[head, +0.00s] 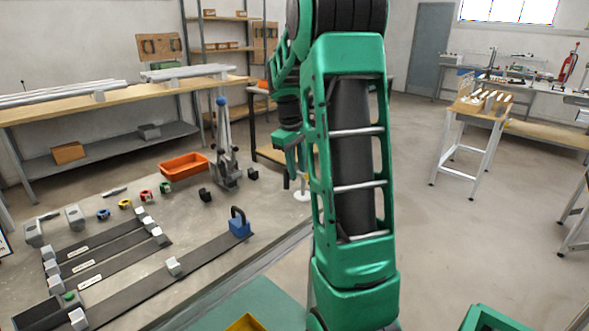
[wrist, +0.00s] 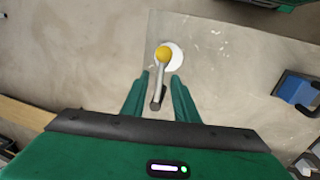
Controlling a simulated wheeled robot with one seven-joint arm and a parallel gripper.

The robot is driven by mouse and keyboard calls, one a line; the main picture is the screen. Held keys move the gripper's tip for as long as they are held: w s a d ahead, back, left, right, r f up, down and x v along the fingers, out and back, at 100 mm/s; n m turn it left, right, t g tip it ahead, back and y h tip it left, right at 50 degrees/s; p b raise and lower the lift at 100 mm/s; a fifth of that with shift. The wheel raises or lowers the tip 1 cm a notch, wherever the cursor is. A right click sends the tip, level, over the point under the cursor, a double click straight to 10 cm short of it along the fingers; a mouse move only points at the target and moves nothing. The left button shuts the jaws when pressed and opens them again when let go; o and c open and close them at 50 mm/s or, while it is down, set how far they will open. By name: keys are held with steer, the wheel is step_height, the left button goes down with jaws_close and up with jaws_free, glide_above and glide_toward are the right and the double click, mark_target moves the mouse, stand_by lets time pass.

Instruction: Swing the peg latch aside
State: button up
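The peg latch appears to be the grey bar with a yellow ball knob (wrist: 162,54) at one end, above a white round disc in the wrist view. In the head view, only the white disc (head: 303,195) shows clearly, beside my arm. My gripper (wrist: 161,75) is open, with one green finger on each side of the bar, just behind the knob. I see gaps beside the bar and cannot tell whether either finger touches it. In the head view, my gripper (head: 296,168) hangs above the disc, partly hidden by my arm.
A blue block with a dark handle (head: 239,225) stands left of my gripper; it also shows in the wrist view (wrist: 297,90). A grey upright clamp with a blue tip (head: 226,150) and an orange bin (head: 184,166) stand behind. Dark rails (head: 150,280) lie front left.

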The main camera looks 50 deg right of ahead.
jaws_close()
stand_by(1.3)
